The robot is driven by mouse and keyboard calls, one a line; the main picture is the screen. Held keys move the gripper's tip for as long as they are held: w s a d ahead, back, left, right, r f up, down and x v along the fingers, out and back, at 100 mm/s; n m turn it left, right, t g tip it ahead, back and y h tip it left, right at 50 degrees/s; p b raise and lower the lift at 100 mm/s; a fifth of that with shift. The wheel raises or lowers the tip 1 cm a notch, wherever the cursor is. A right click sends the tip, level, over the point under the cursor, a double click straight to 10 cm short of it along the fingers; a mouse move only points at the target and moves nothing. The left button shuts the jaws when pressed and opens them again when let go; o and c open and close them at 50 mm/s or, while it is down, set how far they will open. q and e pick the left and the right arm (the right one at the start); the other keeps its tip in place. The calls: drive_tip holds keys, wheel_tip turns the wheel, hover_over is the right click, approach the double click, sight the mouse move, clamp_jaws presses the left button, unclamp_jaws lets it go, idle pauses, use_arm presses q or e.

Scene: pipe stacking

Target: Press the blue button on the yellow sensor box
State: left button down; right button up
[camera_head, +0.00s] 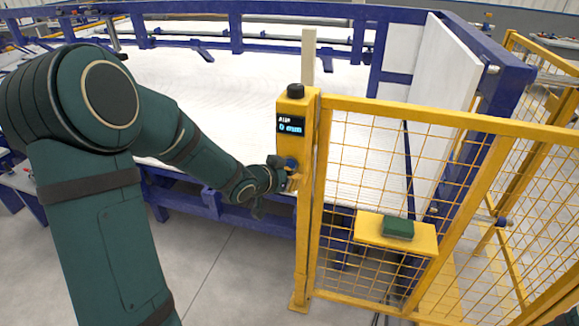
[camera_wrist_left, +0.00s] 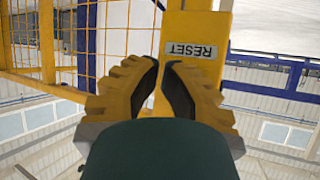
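The yellow sensor box (camera_head: 285,147) tops a yellow post, with a small screen (camera_head: 291,125) reading 0 mm and a black knob above. The blue button (camera_head: 291,163) is on its lower front, partly hidden by my left gripper (camera_head: 290,180). The gripper is at the box's lower part; I cannot tell whether it touches the button. In the left wrist view, the two yellow fingers with black pads (camera_wrist_left: 161,65) nearly meet at the tips, with nothing held between them. They point at the yellow post beside a RESET label (camera_wrist_left: 191,50), seen upside down. My right gripper is not in view.
A yellow mesh fence (camera_head: 390,150) extends right from the post. A yellow shelf (camera_head: 370,232) with a green block (camera_head: 398,228) is on it. A blue-framed white table (camera_head: 220,90) stands behind. Grey floor (camera_head: 235,285) is clear below my left arm.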

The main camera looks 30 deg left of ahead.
use_arm(q)
drive_tip(key=shift+s, duration=0.1)
drive_tip(key=s, duration=0.2)
drive_tip(key=s+d+b, duration=0.1)
drive_tip(key=s, duration=0.2)
drive_tip(key=shift+d, duration=0.1)
idle(0.5)
idle(0.5)
drive_tip(key=s+d+f+n+g+h, duration=0.1)
drive_tip(key=s+d+f+g, duration=0.15)
drive_tip(key=d+f, duration=0.5)
drive_tip(key=s+d+f+n+g, duration=0.1)
drive_tip(key=d+f+n+g, duration=0.2)
drive_tip(key=f, duration=0.7)
drive_tip(key=s+d+f+g, duration=0.4)
drive_tip(key=s+d+f, duration=0.5)
drive_tip(key=s+f, duration=0.1)
drive_tip(key=shift+s+d+f+g, duration=0.15)
drive_tip(key=shift+s+d+g, duration=0.2)
drive_tip(key=shift+s, duration=0.35)
